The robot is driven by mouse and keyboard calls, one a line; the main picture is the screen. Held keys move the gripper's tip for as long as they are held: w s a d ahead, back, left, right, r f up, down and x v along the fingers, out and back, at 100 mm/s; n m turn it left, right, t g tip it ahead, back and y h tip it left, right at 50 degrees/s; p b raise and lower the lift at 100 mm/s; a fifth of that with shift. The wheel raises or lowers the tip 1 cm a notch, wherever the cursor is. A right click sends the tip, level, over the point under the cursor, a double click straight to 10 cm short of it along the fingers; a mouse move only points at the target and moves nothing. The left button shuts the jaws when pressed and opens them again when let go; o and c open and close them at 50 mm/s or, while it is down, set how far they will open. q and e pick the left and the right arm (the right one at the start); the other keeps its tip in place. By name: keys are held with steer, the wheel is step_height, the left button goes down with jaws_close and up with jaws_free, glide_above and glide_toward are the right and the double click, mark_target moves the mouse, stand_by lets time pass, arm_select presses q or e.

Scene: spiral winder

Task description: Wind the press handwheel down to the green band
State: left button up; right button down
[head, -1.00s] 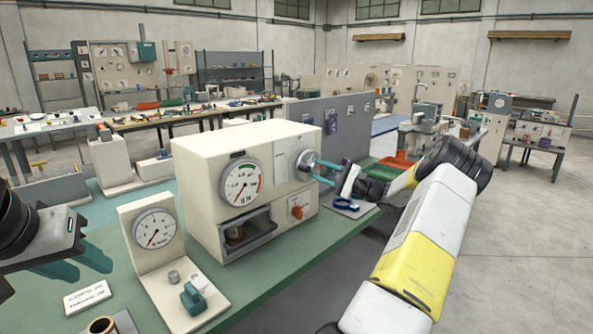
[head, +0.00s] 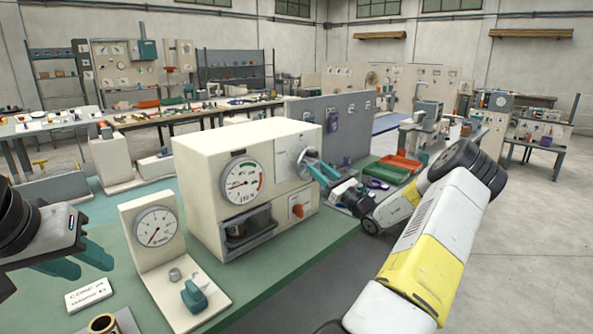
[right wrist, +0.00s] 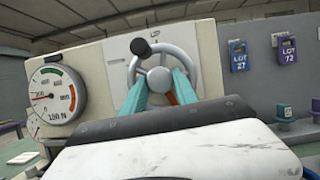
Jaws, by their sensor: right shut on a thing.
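The cream press (head: 205,150) stands on the green bench with a round gauge (head: 241,180) on its front. The gauge has a green band at the top and a red band at the right; its needle points left, outside the green band. The grey handwheel (right wrist: 158,58) has a black knob at its upper left. My right gripper (head: 318,170) is shut on the handwheel, its teal fingers (right wrist: 160,85) at the wheel's lower part; the exact contact is hard to see. My left gripper (head: 88,262) is open and empty, left of the small gauge stand.
A small gauge stand (head: 155,225) with a teal block stands in front of the press. An orange knob (head: 298,211) sits below the handwheel. Red (head: 400,162) and green trays and a grey panel (head: 340,125) with tags are behind. A label card (head: 88,295) lies front left.

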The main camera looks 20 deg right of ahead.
steer(key=shift+s+a+m+t+h, duration=0.1)
steer(key=shift+m+t+h, duration=0.15)
steer(key=shift+m+h, duration=0.85)
steer(key=shift+m+t+h, duration=0.25)
steer(key=shift+m+h, duration=0.15)
steer(key=shift+m, duration=1.4)
steer(key=c, duration=1)
jaws_free()
steer(key=shift+o, duration=0.2)
steer(key=v, duration=0.7)
steer(key=shift+s+f, duration=0.15)
steer(key=shift+s, duration=0.2)
